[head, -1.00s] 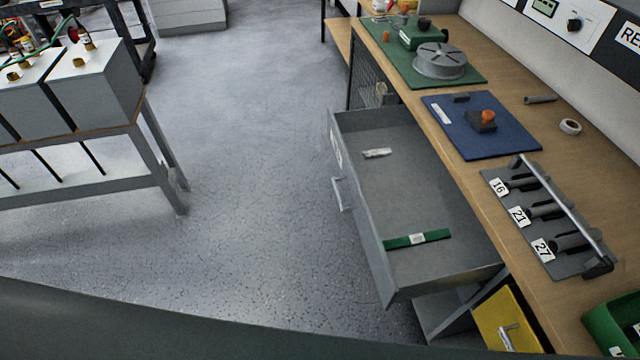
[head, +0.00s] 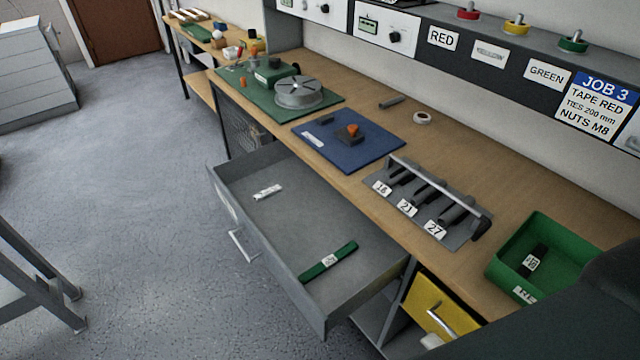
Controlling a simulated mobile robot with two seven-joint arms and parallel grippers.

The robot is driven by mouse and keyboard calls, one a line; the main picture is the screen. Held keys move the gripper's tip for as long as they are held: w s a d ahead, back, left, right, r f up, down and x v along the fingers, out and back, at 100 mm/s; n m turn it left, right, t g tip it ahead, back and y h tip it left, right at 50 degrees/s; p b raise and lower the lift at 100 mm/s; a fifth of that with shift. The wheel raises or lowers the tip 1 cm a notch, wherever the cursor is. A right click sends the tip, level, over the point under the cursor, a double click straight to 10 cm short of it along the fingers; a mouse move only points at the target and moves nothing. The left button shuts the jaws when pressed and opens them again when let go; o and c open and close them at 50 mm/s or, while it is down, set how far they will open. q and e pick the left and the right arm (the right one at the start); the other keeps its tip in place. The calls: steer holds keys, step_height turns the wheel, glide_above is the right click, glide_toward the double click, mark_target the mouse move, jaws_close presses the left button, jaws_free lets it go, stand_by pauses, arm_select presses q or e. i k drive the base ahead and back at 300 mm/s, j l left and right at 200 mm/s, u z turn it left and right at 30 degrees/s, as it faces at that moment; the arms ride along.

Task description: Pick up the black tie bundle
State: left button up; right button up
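A black tie bundle (head: 541,256) with a small white label lies inside the green bin (head: 503,268) at the right end of the workbench. A green tie bundle (head: 340,254) with a white label lies in the near part of the open grey drawer (head: 372,262). A small white bundle (head: 267,192) lies farther back in the same drawer. Neither of my grippers is in view. A dark shape at the lower right, probably part of my arm, covers the bin's near right side.
A rack (head: 470,233) with tools labelled 16, 21 and 27 stands left of the bin. A blue mat (head: 370,154), a tape roll (head: 422,118) and a green mat (head: 325,106) lie farther along. The open drawer juts over the floor. A yellow drawer front (head: 424,300) is below.

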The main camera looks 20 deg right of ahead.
mark_target(531, 263)
steer(key=z, duration=2.1)
steer(key=l+z, duration=0.1)
steer(key=l, duration=1.2)
